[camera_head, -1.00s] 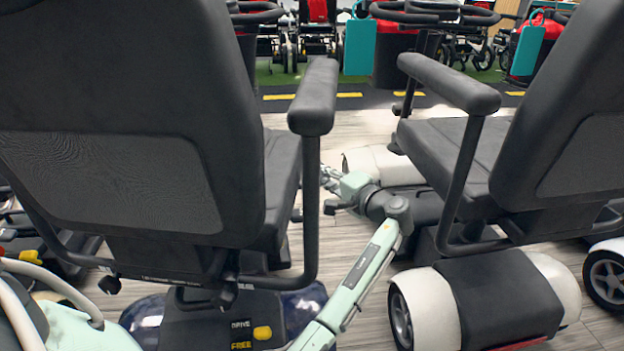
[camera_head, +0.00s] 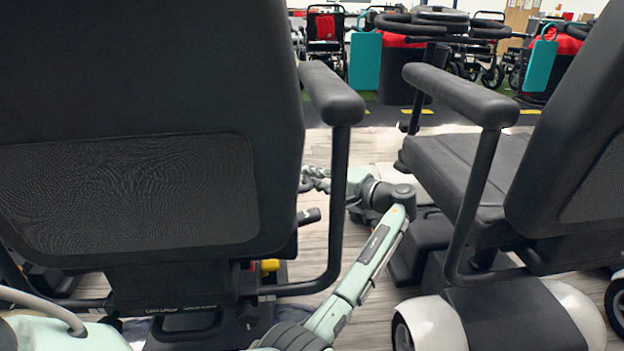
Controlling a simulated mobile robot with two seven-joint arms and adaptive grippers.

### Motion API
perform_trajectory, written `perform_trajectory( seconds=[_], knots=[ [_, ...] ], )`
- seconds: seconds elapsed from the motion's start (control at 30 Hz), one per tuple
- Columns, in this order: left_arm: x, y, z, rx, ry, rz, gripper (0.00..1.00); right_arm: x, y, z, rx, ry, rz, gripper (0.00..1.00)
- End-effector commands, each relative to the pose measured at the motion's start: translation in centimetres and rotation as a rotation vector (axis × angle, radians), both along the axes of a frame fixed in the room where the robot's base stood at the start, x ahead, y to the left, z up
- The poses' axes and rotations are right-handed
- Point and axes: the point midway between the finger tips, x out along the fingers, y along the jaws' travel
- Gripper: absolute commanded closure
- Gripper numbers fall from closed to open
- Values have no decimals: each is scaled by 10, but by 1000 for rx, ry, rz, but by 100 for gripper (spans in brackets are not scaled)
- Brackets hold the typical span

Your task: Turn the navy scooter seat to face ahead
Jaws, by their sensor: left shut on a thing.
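The navy scooter's seat (camera_head: 125,190) fills the left half, seen from behind. Its dark backrest hides most of the cushion, and its right armrest (camera_head: 335,95) stands to the right, pointing away roughly along the neighbouring seat's armrest. Little of the scooter's body shows below. My left gripper (camera_head: 313,181) is behind the armrest post, close beside the seat's right edge. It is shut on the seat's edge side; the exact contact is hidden. My right gripper is not in view.
A second scooter seat (camera_head: 475,180) with its armrest stands close on the right, above white rear bodywork (camera_head: 432,322). A narrow strip of wooden floor lies between the two scooters. Wheelchairs and a teal panel (camera_head: 365,62) stand at the back.

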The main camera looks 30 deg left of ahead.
Motion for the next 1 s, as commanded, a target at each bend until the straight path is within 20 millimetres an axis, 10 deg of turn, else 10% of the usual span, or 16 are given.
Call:
perform_trajectory(
  seconds=[0.27, 0.6, 1.0],
  knots=[
    [-1, 0, 0, -1, 0, 2, 64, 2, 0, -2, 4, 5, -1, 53],
    [-1, -5, 0, -1, 0, 0, 64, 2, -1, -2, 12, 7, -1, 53],
    [-12, -63, 8, -2, 0, 0, 64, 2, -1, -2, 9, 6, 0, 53]
  ],
)
